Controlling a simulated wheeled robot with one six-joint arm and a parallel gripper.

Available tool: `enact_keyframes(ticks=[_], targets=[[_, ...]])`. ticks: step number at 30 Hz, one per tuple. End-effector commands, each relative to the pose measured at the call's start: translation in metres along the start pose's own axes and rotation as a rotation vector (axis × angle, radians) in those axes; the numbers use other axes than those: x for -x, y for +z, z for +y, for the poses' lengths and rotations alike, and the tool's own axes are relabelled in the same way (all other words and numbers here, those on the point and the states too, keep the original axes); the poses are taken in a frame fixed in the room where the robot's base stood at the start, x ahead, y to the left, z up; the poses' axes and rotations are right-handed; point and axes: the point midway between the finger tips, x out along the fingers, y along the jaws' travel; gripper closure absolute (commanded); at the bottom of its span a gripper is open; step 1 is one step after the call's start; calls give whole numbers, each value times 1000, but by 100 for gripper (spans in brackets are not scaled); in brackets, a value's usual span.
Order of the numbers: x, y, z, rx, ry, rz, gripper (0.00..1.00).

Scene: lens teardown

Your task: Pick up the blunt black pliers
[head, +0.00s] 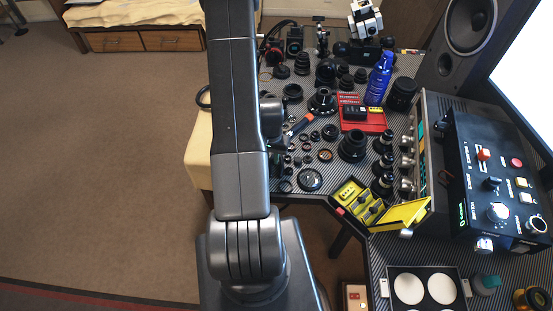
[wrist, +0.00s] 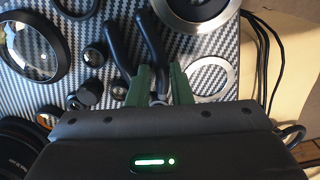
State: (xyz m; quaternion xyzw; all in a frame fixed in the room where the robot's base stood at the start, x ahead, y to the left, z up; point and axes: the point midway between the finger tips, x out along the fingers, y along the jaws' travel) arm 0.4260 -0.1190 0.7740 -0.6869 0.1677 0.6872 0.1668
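The black pliers (wrist: 153,42) lie on the patterned grey mat in the wrist view, with their two handles spread in a V toward the top. Their metal joint is low in the picture, between the green fingers of my gripper (wrist: 160,76). The fingers stand apart, with a gap visible between them. The left handle runs down behind the left finger. Whether either finger touches the pliers I cannot tell. The jaws are hidden by my gripper body. In the head view my arm covers the pliers and most of the gripper.
A large lens ring (wrist: 30,48) lies left of the pliers, a silver-rimmed disc (wrist: 198,8) above right, and a thin metal ring (wrist: 211,76) right. Small black parts crowd the left side. In the head view a red tray (head: 371,123) and yellow case (head: 400,215) stand right.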

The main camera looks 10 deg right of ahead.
Motion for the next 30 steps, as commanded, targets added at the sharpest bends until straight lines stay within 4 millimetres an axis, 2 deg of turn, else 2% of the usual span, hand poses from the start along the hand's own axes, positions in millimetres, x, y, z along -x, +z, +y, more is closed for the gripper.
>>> enact_keyframes(ticks=[7, 10, 11, 23, 30], targets=[[-1, 0, 0, 0, 0, 0, 81], [-1, 0, 0, 0, 0, 0, 99], [-1, 0, 0, 0, 0, 0, 100], [2, 0, 0, 0, 0, 1, 100], [19, -1, 0, 0, -1, 3, 100]])
